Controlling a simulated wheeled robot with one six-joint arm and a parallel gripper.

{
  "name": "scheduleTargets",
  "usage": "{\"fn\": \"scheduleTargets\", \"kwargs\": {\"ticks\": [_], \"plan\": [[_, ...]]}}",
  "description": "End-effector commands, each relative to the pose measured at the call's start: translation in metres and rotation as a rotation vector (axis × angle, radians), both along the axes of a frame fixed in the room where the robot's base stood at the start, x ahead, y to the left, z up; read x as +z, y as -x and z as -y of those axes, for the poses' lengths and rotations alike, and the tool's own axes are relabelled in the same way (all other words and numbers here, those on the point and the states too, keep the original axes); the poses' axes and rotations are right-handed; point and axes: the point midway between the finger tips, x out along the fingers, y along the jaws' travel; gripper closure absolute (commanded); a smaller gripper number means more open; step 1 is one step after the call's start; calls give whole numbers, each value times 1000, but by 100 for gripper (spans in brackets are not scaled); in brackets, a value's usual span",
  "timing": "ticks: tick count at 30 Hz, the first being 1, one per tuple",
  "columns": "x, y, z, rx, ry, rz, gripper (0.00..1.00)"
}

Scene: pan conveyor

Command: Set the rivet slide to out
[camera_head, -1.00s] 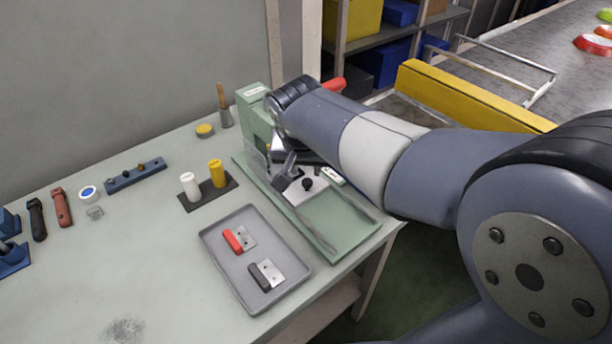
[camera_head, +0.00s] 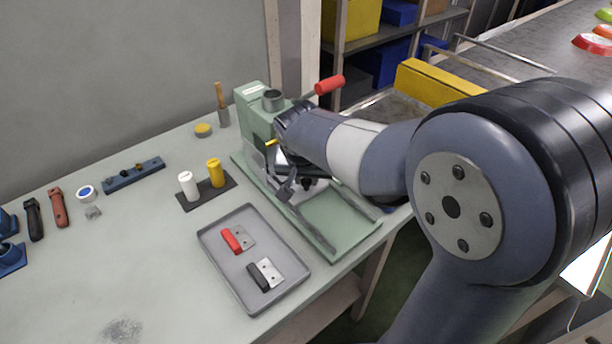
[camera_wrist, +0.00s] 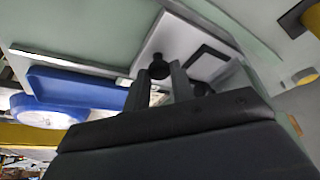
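The green rivet press (camera_head: 335,215) stands on the bench. Its slide is a pale metal plate (camera_wrist: 175,38) with a black knob (camera_wrist: 157,68) standing up from it. In the head view the knob (camera_head: 307,183) shows partly beside my gripper (camera_head: 289,188). In the wrist view my gripper (camera_wrist: 162,84) has its two fingers apart, one on each side of the knob. I cannot tell whether they touch it. The slide's ends and any in/out marking are mostly hidden by my arm and gripper.
The press lever's red handle (camera_head: 329,85) sticks up behind my arm. A grey tray (camera_head: 222,262) with a red and a black-handled piece lies in front of the press. White (camera_head: 188,186) and yellow (camera_head: 216,173) cylinders stand to its left.

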Motion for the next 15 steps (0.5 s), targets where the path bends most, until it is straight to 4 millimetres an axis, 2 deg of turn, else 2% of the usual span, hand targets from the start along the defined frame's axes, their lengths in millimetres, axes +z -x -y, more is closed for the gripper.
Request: {"fn": "scheduleTargets", "kwargs": {"ticks": [4, 15], "plan": [[0, 0, 0, 0, 0, 0, 100], [1, 4, 3, -1, 0, 1, 100]]}}
